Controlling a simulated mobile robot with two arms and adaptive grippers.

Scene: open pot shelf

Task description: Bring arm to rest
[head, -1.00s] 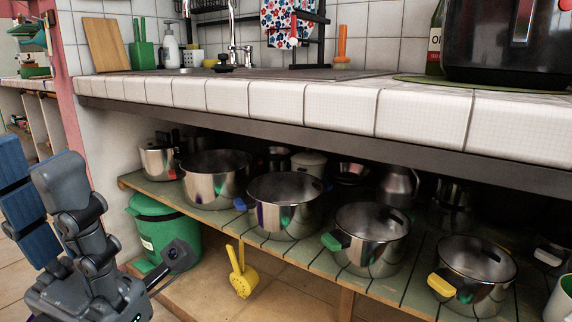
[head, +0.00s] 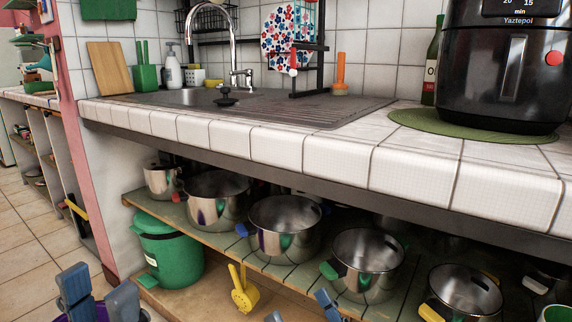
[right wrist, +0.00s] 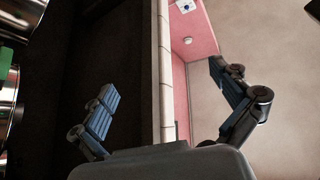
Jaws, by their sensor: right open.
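My left gripper (head: 98,292) shows at the bottom left of the head view, low in front of the shelf. Its two blue-grey fingers stand apart with nothing seen between them. My right gripper (head: 302,311) shows only as fingertips at the bottom edge, in front of the pot shelf (head: 190,238). In the right wrist view its two blue-padded fingers (right wrist: 165,88) are spread wide and empty. Both arms are mostly out of the picture.
Steel pots (head: 285,228) stand in a row on the shelf under the tiled counter (head: 275,145). A black air fryer (head: 505,75) is on the counter. Open floor (head: 30,240) lies left.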

